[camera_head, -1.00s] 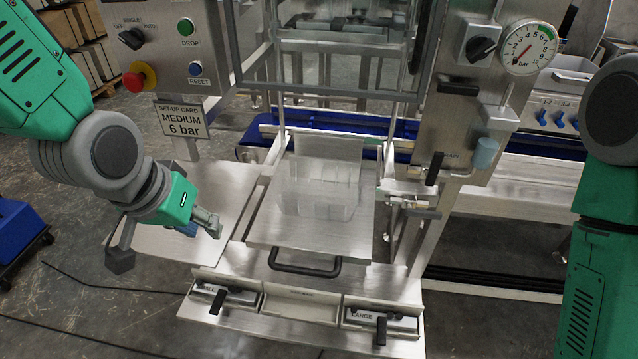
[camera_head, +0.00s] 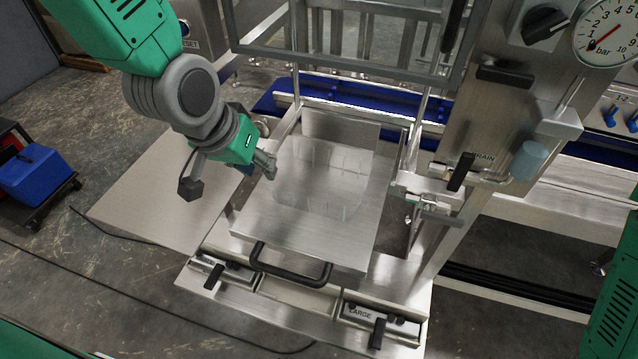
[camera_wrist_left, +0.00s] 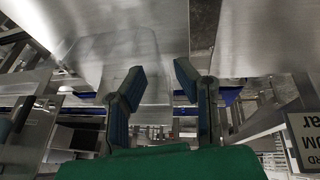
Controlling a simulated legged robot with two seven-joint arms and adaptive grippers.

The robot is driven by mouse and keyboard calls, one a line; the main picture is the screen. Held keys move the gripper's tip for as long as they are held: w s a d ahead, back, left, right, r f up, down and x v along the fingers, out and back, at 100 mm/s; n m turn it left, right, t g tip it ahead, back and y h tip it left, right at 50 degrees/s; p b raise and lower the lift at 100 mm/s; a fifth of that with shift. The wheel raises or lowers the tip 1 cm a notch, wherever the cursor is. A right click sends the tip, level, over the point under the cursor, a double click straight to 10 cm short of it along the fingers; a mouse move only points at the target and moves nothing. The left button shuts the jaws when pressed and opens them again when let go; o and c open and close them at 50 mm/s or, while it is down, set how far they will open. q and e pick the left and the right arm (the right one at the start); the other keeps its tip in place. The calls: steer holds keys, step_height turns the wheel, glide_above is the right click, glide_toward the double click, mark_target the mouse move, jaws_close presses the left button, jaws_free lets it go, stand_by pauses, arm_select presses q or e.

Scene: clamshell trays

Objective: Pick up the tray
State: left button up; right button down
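A clear clamshell tray (camera_head: 318,188) sits on a square steel plate (camera_head: 270,228) in the middle of the head view. Its see-through walls make its edges hard to tell. My left gripper (camera_head: 268,166) is just left of the tray, near its back left side, and apart from it as far as I can tell. In the left wrist view, the two blue fingers (camera_wrist_left: 158,78) stand apart with nothing between them. The tray (camera_wrist_left: 112,52) shows faintly there, left of the fingers. My right gripper is out of view; only part of my right arm shows at the right edge.
A black handle (camera_head: 290,268) is on the plate's front edge. A steel post with a gauge (camera_head: 605,35) and levers rises at right. A metal frame (camera_head: 345,52) and blue conveyor (camera_head: 275,100) stand behind. A bare side table (camera_head: 150,190) lies left.

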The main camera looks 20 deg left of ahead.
mark_target(275, 182)
arm_select(q)
steer(key=shift+w+d+f, duration=0.4)
steer(key=shift+f, duration=0.3)
steer(key=shift+w+d+f, duration=0.1)
steer(key=shift+f, duration=0.25)
steer(key=x, duration=0.1)
steer(key=b+x, duration=0.1)
steer(key=x, duration=0.1)
steer(key=shift+w+f, duration=0.1)
steer(key=shift+f, duration=0.35)
steer(key=shift+w+a+f, duration=0.25)
steer(key=shift+f, duration=0.1)
steer(key=shift+s+r, duration=0.1)
steer(key=shift+d, duration=0.1)
steer(key=c, duration=0.6)
steer(key=shift+d, duration=0.1)
jaws_close()
